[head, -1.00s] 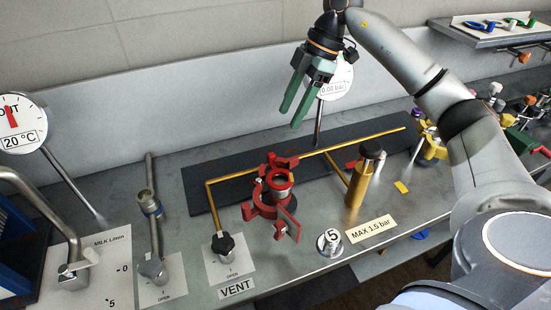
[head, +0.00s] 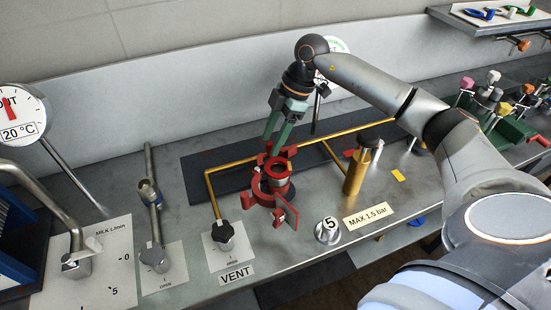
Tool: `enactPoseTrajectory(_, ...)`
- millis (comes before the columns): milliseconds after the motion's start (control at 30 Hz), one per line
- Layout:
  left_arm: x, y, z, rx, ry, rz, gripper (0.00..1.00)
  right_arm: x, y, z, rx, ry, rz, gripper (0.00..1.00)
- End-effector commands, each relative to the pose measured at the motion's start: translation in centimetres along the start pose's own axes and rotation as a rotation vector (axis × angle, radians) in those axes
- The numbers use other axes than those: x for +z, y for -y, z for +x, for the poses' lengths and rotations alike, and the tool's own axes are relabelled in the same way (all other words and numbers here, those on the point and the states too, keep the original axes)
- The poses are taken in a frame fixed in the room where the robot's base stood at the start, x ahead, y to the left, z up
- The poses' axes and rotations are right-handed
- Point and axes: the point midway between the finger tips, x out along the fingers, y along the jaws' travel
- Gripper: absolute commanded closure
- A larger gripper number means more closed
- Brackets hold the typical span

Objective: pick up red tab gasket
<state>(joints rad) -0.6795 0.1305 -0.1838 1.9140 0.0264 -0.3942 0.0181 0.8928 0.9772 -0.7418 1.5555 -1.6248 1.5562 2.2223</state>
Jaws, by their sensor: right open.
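A red hinged clamp (head: 284,207) stands open around a metal pipe fitting on the grey bench. On top of the fitting is a red ring with a flat tab, which looks like the red tab gasket (head: 278,163). The clamp and gasket are close in colour, so their border is hard to tell. My right gripper (head: 275,143), with green fingers, is open and points down at the gasket from above and behind. Its fingertips overlap the gasket's back edge in the picture; contact cannot be told. My left gripper is not in view.
A brass pipe (head: 235,177) runs behind the fitting to a brass valve (head: 361,170) on the right. A black-knobbed VENT valve (head: 223,232) stands front left. A metal knob marked 5 (head: 328,231) stands front right. A temperature gauge (head: 20,115) is at far left.

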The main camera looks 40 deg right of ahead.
Motion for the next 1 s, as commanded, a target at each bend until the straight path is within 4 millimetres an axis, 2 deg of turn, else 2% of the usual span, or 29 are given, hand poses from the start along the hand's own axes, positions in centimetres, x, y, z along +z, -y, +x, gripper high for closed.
enactPoseTrajectory(300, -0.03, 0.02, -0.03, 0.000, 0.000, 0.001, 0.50, 0.02, -0.02, 0.62, 0.002, 0.000, 0.000, 0.46)
enactPoseTrajectory(767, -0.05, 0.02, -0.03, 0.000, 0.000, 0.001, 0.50, 0.01, -0.01, 0.57, 0.001, 0.000, 0.000, 0.98)
enactPoseTrajectory(1000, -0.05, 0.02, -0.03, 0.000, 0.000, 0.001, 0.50, 0.01, -0.01, 0.57, 0.001, 0.000, 0.000, 1.00)
